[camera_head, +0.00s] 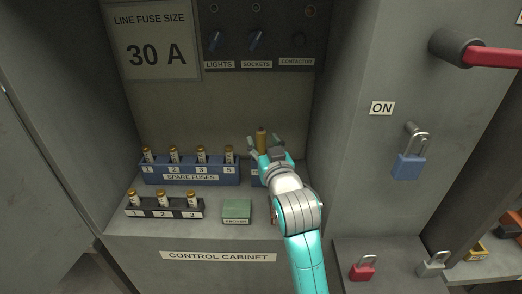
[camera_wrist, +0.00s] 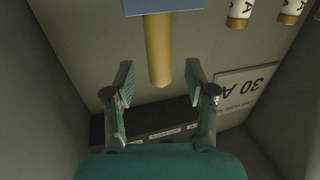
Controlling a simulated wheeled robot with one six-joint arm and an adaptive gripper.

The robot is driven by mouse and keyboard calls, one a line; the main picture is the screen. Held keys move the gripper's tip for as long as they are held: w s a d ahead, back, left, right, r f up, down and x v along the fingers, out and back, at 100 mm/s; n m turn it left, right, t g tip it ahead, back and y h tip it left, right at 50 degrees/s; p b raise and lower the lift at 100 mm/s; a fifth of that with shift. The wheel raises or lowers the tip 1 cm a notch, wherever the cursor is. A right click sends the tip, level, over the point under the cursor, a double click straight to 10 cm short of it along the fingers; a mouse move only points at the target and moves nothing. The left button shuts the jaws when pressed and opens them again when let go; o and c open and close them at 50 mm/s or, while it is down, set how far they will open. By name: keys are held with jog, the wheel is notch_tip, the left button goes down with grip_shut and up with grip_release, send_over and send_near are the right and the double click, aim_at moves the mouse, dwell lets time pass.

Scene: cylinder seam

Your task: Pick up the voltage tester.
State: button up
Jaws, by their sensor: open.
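A slim tan-gold cylinder (camera_head: 262,138), which looks like the voltage tester, stands upright at the back of the cabinet shelf. In the wrist view the cylinder (camera_wrist: 158,48) comes out of a blue holder (camera_wrist: 165,6), with its free end between my fingertips. My gripper (camera_head: 266,146) is open, one finger on each side of the cylinder. In the wrist view the gripper (camera_wrist: 160,78) shows gaps on both sides, with no contact. In the head view my gripper and arm hide the cylinder's lower part and most of its holder.
A blue spare-fuse rack (camera_head: 190,176) stands just left of my gripper. A black fuse rack (camera_head: 165,208) and a green block (camera_head: 237,211) are in front. A switch panel (camera_head: 262,38) is above. The cabinet's right wall (camera_head: 345,130) is close.

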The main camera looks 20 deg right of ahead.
jog(key=shift+w, duration=1.45)
jog(key=shift+c, duration=0.2)
grip_shut()
jog(key=shift+r, duration=0.1)
notch_tip(320, 180, up, 10)
